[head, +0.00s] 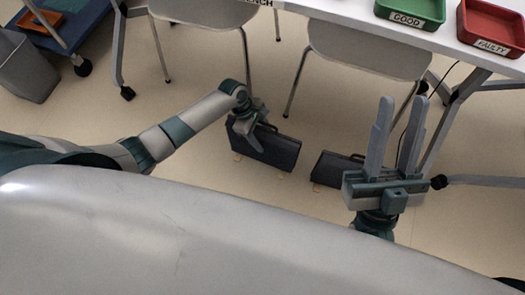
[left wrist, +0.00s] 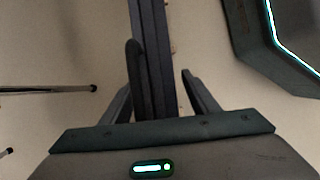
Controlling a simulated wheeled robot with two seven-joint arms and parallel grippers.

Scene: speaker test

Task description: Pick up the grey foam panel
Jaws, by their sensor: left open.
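Two dark slate-grey panels stand on the floor below the bench. The left panel (head: 275,148) is seen whole except where my left gripper covers its upper left part. The right panel (head: 332,168) is partly hidden behind my right gripper. I cannot tell foam from other material. My left gripper (head: 249,128) is at the left panel's top edge. In the left wrist view, a long dark panel (left wrist: 152,45) runs between its open fingers (left wrist: 160,62), with gaps visible at the sides. My right gripper (head: 401,102) is open and empty, fingers pointing up the picture.
A white bench (head: 440,45) carries a green tray (head: 410,26) labelled GOOD and a red tray (head: 490,45) labelled FAULTY. Two chairs (head: 370,50) (head: 205,12) stand before it. A grey bin (head: 28,70) and blue cart (head: 75,25) are left. Floor is clear left of the panels.

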